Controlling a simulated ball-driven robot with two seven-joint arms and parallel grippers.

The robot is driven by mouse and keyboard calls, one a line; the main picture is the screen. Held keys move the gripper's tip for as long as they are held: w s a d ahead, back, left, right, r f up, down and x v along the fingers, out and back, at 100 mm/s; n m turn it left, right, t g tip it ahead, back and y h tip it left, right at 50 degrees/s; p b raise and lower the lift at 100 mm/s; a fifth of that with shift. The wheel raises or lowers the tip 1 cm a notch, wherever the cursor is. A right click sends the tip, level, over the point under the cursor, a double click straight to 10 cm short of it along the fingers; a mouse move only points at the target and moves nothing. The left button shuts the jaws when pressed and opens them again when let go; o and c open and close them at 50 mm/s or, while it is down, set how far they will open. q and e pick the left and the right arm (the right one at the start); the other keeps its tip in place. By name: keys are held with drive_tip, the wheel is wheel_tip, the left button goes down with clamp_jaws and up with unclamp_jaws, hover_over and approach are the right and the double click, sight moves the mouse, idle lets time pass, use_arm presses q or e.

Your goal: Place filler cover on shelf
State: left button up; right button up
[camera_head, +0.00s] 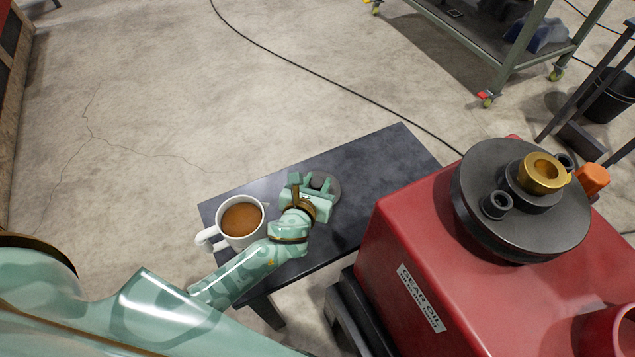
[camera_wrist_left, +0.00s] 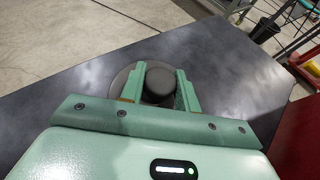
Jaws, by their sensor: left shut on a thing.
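The filler cover is a dark grey round disc with a raised knob; it shows in the head view (camera_head: 331,190) partly behind my left gripper (camera_head: 318,183). In the left wrist view the knob of the filler cover (camera_wrist_left: 159,84) sits between the two fingers of my left gripper (camera_wrist_left: 158,88), which is shut on it. The shelf is a dark, low, flat surface (camera_head: 375,170), also in the left wrist view (camera_wrist_left: 225,65). The cover is over the shelf; whether it touches the surface is hard to tell. My right gripper is not in view.
A white mug (camera_head: 239,222) of brown liquid stands on the shelf, left of my left gripper. A red gear oil tank (camera_head: 385,255) with a black round top and brass ring (camera_head: 541,172) stands at the right. The shelf's far right part is clear.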

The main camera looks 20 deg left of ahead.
use_arm(q)
drive_tip(key=shift+f, duration=0.1)
drive_tip(key=o, duration=1)
drive_tip(key=shift+o, duration=0.2)
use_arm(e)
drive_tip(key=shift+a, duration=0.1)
use_arm(q)
drive_tip(key=shift+s+r, duration=0.1)
drive_tip(key=shift+r, duration=0.15)
drive_tip(key=shift+s+d+r+p, duration=0.1)
drive_tip(key=shift+s+r+p, duration=0.25)
drive_tip(key=shift+s+p, duration=0.25)
drive_tip(key=s, duration=0.4)
drive_tip(key=s+d, duration=0.1)
drive_tip(key=s, duration=0.2)
drive_tip(key=s+p, duration=0.1)
drive_tip(key=s, duration=0.3)
drive_tip(key=shift+s+d+f, duration=0.2)
drive_tip(key=shift+s+f, duration=0.05)
drive_tip(key=shift+s, duration=0.05)
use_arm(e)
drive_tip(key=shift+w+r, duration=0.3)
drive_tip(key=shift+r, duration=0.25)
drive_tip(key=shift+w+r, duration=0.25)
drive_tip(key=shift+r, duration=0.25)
